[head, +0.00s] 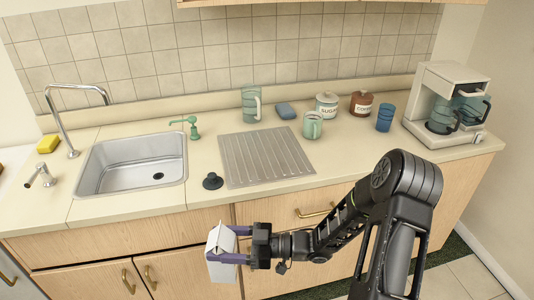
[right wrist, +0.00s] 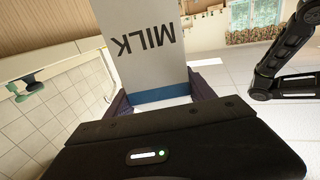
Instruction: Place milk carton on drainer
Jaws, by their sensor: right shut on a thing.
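The white milk carton (head: 221,262) is held in front of the lower cabinets, below the counter's front edge. My right gripper (head: 233,245) is shut on it, with purple fingers on either side. In the right wrist view the carton (right wrist: 146,55) shows the word MILK upside down and a blue band, between the fingers (right wrist: 155,108). The drainer (head: 265,157), a ridged grey metal board, lies flat on the counter, right of the sink. Its top is bare. The carton is apart from it, nearer to me and lower. My left gripper is not in view.
A steel sink (head: 132,147) is left of the drainer, with a dark plug (head: 212,181) between them. A glass pitcher (head: 251,103), blue sponge (head: 285,111), green mug (head: 312,126), sugar and coffee jars, blue cup (head: 385,118) and coffee maker (head: 447,105) stand behind and right.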

